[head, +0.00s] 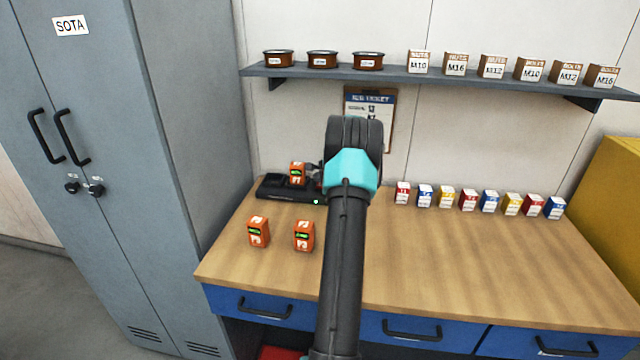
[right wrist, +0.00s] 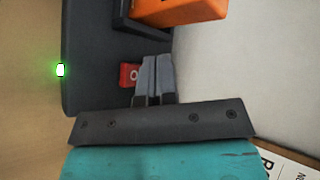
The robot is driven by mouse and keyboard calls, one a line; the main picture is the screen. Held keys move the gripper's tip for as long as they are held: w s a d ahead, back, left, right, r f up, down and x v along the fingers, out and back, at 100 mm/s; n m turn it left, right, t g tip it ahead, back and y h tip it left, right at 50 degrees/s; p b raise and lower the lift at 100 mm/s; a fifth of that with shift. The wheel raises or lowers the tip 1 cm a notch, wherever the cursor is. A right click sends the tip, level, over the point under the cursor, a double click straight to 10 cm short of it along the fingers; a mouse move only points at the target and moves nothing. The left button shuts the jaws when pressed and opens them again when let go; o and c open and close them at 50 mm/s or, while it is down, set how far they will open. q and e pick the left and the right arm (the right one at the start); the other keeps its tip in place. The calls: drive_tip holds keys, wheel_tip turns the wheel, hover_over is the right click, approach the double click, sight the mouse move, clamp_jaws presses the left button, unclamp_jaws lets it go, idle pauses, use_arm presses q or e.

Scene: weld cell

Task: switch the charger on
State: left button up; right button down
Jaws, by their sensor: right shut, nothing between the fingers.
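The black charger (head: 275,192) stands at the back left of the bench, with an orange battery (head: 297,173) in it. A small green light on the charger glows in both views. In the right wrist view, a red switch (right wrist: 129,75) marked O sits on the charger (right wrist: 90,45). My right gripper (right wrist: 153,75) is shut and empty, its fingertips right beside the switch and partly covering it. I cannot tell if they touch it. In the head view, the right gripper (head: 314,171) is at the charger's right end, partly hidden by my arm. My left gripper is not in view.
Two orange batteries (head: 258,232) (head: 304,236) stand on the bench in front of the charger. Several small coloured boxes (head: 468,200) line the back right. A clipboard (head: 388,110) hangs behind my arm, under a shelf (head: 450,78). The bench's front right is clear.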

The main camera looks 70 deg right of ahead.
drive_tip(key=r, duration=0.1)
drive_tip(key=a+r, duration=0.1)
drive_tip(key=r, duration=0.2)
drive_tip(key=shift+s+a+r, duration=0.1)
drive_tip(key=shift+a+r, duration=0.25)
drive_tip(key=shift+a, duration=0.05)
idle(0.4)
